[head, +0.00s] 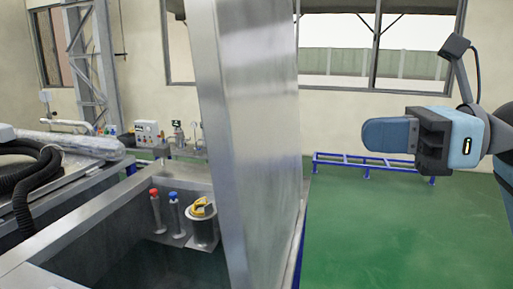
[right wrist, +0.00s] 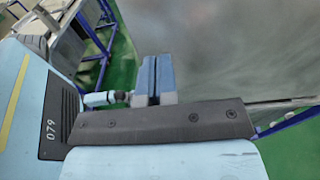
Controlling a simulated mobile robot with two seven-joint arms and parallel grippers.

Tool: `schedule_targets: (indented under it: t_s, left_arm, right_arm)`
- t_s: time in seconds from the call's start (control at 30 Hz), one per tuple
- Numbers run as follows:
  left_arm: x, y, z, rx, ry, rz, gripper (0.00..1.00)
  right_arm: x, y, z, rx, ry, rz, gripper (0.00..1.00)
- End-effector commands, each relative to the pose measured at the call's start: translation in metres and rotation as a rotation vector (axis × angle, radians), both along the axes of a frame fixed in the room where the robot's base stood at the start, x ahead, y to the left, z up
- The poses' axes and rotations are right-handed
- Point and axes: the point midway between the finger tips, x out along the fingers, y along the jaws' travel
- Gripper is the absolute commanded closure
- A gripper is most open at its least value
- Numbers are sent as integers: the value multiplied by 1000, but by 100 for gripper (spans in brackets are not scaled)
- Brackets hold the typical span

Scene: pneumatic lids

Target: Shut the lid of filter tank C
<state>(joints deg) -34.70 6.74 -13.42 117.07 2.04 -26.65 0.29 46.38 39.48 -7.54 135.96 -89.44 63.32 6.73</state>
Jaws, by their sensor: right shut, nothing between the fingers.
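A tall brushed-metal lid (head: 255,130) stands upright, open, along the right side of an open tank (head: 85,218) in the head view. No letter on the tank is readable, so I cannot confirm it is tank C. My right gripper (head: 370,134) is to the right of the lid, fingers together and pointing left at it. It looks apart from the lid and holds nothing. In the right wrist view the closed blue fingers (right wrist: 155,75) show in front of the large grey lid face (right wrist: 225,45). My left gripper is out of view.
Inside the tank are a red-capped fitting (head: 155,208), a blue-capped fitting (head: 173,212) and a canister with a yellow handle (head: 202,225). A black hose (head: 35,185) lies at the left. A blue floor rail (head: 365,162) stands behind. Green floor (head: 370,235) at right is clear.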

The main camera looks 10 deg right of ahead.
Motion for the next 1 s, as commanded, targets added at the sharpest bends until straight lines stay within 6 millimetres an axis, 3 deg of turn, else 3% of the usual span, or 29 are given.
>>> schedule_targets:
  t_s: [0.23,0.7,1.0]
  left_arm:
    - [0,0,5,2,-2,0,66]
    - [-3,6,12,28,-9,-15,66]
    - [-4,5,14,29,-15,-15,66]
  right_arm:
    - [8,19,1,-16,-14,-12,100]
    - [44,106,-9,-13,-12,-10,100]
    - [54,127,-13,-14,-13,-14,100]
